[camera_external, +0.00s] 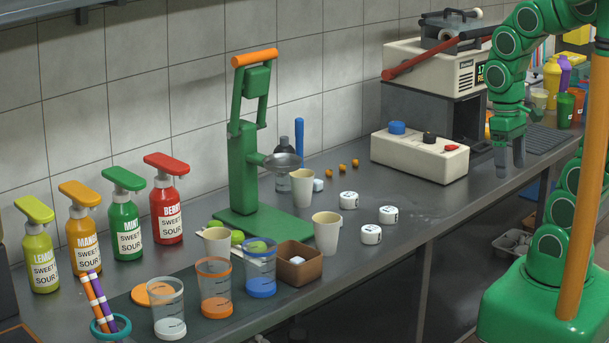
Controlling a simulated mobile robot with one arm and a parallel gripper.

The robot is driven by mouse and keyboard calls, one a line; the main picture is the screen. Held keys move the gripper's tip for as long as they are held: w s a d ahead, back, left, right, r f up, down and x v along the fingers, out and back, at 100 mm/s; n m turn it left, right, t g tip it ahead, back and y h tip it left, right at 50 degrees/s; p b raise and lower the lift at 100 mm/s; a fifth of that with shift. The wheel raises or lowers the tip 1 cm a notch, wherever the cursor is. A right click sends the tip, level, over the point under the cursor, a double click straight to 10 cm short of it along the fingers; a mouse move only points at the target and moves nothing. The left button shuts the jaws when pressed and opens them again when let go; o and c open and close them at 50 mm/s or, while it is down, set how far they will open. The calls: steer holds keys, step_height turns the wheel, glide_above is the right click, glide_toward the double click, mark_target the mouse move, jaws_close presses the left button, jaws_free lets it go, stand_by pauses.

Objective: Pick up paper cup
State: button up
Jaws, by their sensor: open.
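Three beige paper cups stand upright on the grey counter. One paper cup (302,189) is by the green press, below its round metal bowl. A second paper cup (327,233) is in front of it, nearer the counter's front edge. A third paper cup (215,245) is to the left, partly hidden behind the measuring cups. My gripper (510,166) is at the right, hanging fingers down over the counter's front part, beside the white control box. It is open and empty, well apart from all three cups.
The green press (244,165) stands behind the cups. White round tubs (371,235) lie between the cups and my gripper. A brown box (298,268) and clear measuring cups (261,275) crowd the front left. The control box (419,155) stands near my gripper. Bottles (123,228) line the wall.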

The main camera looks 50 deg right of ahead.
steer(key=o, duration=0.3)
steer(key=shift+o, duration=0.2)
steer(key=m+t+y, duration=0.6)
steer(key=m+y, duration=0.1)
steer(key=m, duration=1.8)
glide_above(316, 232)
steer(key=s+d, duration=0.2)
steer(key=d, duration=0.3)
step_height(316, 232, down, 18)
steer(key=shift+w+d+r, duration=0.1)
steer(key=shift+w+r, duration=0.05)
steer(key=shift+r, duration=0.05)
steer(key=shift+x, duration=2.85)
